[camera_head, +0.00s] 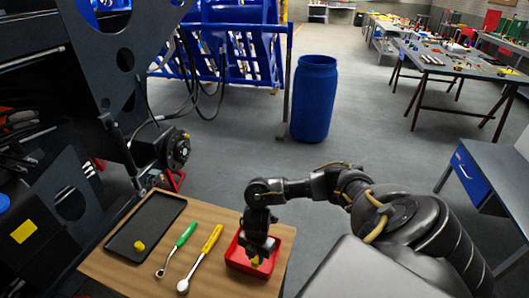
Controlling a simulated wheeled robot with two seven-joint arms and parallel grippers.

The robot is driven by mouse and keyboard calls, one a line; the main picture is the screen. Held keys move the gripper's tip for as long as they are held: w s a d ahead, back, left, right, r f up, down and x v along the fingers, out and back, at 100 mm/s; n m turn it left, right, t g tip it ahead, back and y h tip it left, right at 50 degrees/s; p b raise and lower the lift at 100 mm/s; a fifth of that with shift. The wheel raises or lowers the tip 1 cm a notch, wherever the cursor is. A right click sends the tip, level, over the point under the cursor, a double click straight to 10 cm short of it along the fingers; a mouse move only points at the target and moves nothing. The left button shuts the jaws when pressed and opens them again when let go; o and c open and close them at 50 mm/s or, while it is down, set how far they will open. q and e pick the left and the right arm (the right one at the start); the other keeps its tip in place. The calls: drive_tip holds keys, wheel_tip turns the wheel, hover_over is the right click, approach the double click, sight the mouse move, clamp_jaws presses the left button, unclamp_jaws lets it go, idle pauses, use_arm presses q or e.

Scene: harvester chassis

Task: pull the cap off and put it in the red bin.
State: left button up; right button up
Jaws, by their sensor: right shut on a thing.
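The red bin (273,269) is a shallow open tray on the right part of the wooden table. My right gripper (257,254) points down over the bin, shut on a small yellow cap (256,262). The cap is at the gripper's tips, within the bin's outline; I cannot tell whether it touches the bin floor. A second small yellow piece (139,246) sits on the black tray (160,215) at the left of the table. My left gripper is not in view.
A green-handled tool (178,247) and a yellow-handled ratchet (204,254) lie on the wooden table (223,225) between tray and bin. The dark harvester chassis (75,115) stands at the left. A blue barrel (313,98) stands on the open floor behind.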

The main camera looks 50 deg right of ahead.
drive_tip(key=shift+m+h, duration=0.3)
drive_tip(key=d, duration=0.1)
drive_tip(key=d+r, duration=0.2)
drive_tip(key=d, duration=0.1)
drive_tip(key=shift+d+p, duration=0.1)
drive_tip(key=shift+p, duration=0.2)
drive_tip(key=shift+r, duration=0.2)
wheel_tip(320, 180, down, 9)
drive_tip(key=b, duration=0.6)
drive_tip(key=shift+b, duration=0.4)
drive_tip(key=o, duration=0.8)
drive_tip(key=shift+o, duration=0.2)
drive_tip(key=shift+r, duration=0.15)
